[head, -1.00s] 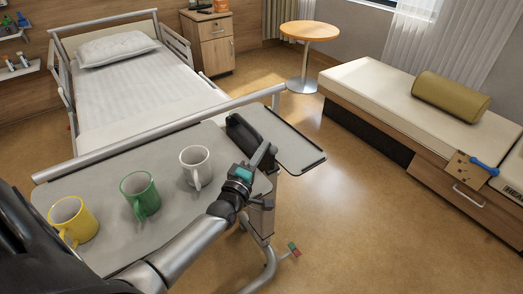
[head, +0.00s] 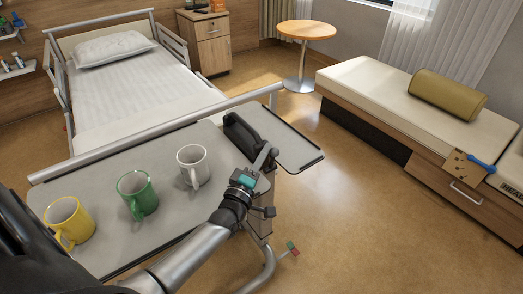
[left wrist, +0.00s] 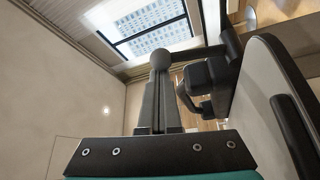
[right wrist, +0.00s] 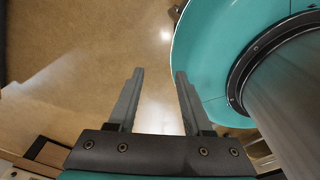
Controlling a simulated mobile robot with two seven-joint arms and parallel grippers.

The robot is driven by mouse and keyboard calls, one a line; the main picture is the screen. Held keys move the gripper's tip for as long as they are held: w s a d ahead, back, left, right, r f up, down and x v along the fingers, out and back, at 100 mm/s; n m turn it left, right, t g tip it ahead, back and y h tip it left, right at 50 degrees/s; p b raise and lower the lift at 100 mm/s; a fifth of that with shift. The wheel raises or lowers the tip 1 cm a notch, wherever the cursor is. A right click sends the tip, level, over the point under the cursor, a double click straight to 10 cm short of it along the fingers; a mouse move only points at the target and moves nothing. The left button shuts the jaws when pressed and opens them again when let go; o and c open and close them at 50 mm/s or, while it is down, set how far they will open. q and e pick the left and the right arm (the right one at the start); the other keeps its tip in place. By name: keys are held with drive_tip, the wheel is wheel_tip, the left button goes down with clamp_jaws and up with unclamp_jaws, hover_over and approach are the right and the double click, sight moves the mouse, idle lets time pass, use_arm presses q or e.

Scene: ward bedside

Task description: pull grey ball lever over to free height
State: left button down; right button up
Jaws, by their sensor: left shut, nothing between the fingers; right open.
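The lever's grey ball (left wrist: 158,60) shows in the left wrist view just beyond my left fingertips, with its dark rod (left wrist: 205,53) running right to a dark bracket. My left gripper (left wrist: 158,80) is shut and empty; its tips are at the ball, and I cannot tell whether they touch it. In the head view my left gripper (head: 264,156) is at the right edge of the grey overbed table (head: 105,190), beside the dark upright part (head: 240,132) between the table and its side leaf. The lever is hard to make out there. My right gripper (right wrist: 158,85) is open and empty above the floor.
A yellow mug (head: 66,222), a green mug (head: 137,195) and a white mug (head: 193,167) stand on the table, left of my left arm. The side leaf (head: 285,148) is bare. The bed (head: 150,100) is behind; open floor lies right.

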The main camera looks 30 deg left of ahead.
use_arm(q)
drive_tip(key=shift+s+d+f+m+t+h+b, duration=0.15)
drive_tip(key=shift+s+d+f+m+t+b, duration=0.1)
drive_tip(key=shift+d+m, duration=0.3)
drive_tip(key=shift+s+d+f+m+t+h+b, duration=0.2)
drive_tip(key=shift+d+m, duration=0.15)
drive_tip(key=shift+d, duration=0.25)
drive_tip(key=shift+s+d+f, duration=0.3)
drive_tip(key=shift+d+f, duration=0.05)
drive_tip(key=shift+d, duration=0.35)
use_arm(e)
drive_tip(key=shift+w+d+f, duration=0.4)
drive_tip(key=shift+w+d, duration=0.05)
drive_tip(key=shift+w, duration=0.25)
drive_tip(key=shift+s, duration=0.4)
use_arm(q)
drive_tip(key=p+v, duration=0.1)
drive_tip(key=v, duration=1.4)
use_arm(e)
drive_tip(key=shift+s+a+r, duration=0.45)
drive_tip(key=shift+s+a, duration=0.1)
drive_tip(key=shift+s, duration=0.1)
use_arm(q)
drive_tip(key=shift+s+d, duration=0.1)
drive_tip(key=shift+s, duration=0.05)
use_arm(e)
drive_tip(key=shift+w, duration=0.25)
